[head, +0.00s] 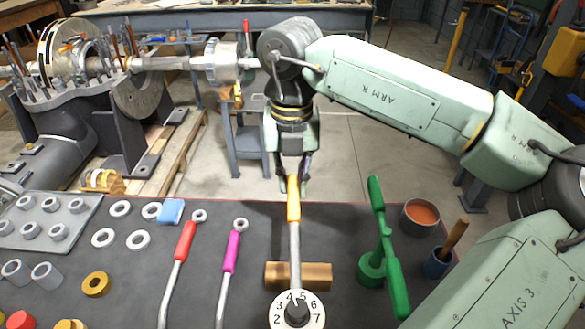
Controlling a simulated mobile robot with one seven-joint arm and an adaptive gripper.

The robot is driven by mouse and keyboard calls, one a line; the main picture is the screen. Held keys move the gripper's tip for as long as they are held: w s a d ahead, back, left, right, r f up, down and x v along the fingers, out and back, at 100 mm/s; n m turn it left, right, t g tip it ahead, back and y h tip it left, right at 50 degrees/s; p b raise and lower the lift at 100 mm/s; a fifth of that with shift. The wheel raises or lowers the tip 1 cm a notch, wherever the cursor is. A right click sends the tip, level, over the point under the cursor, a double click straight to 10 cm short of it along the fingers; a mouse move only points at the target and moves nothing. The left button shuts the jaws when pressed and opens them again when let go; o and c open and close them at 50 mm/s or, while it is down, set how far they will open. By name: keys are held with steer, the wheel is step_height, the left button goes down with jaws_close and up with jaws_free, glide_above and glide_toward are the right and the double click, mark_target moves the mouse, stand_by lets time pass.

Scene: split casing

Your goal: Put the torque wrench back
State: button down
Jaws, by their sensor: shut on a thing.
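A wrench with a yellow-orange handle (293,206) and a grey steel shaft (295,245) points towards the front of the dark table. I take it to be the torque wrench. My gripper (293,180) is shut on the far end of its handle, near the table's back edge. A round white dial (297,310) with numbers and a black knob is at the shaft's near end. I cannot tell whether the dial is part of the wrench.
Red-handled (186,240) and magenta-handled (231,250) wrenches lie to the left. A green double-handled tool (385,250) stands close right, beside a cup of orange stuff (421,215) and a blue pot (438,264). The open casing (75,95) is back left.

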step_height(320, 180, down, 7)
steer(key=b, duration=0.3)
steer(key=shift+r+b, duration=0.2)
steer(key=shift+b, duration=0.2)
steer(key=shift+f+b, duration=1.25)
steer(key=shift+b, duration=0.05)
steer(key=c, duration=1.5)
jaws_free()
steer(key=shift+o, duration=0.2)
steer(key=shift+r, duration=0.1)
steer(key=shift+r+p, duration=1.85)
steer(key=shift+r, duration=1.6)
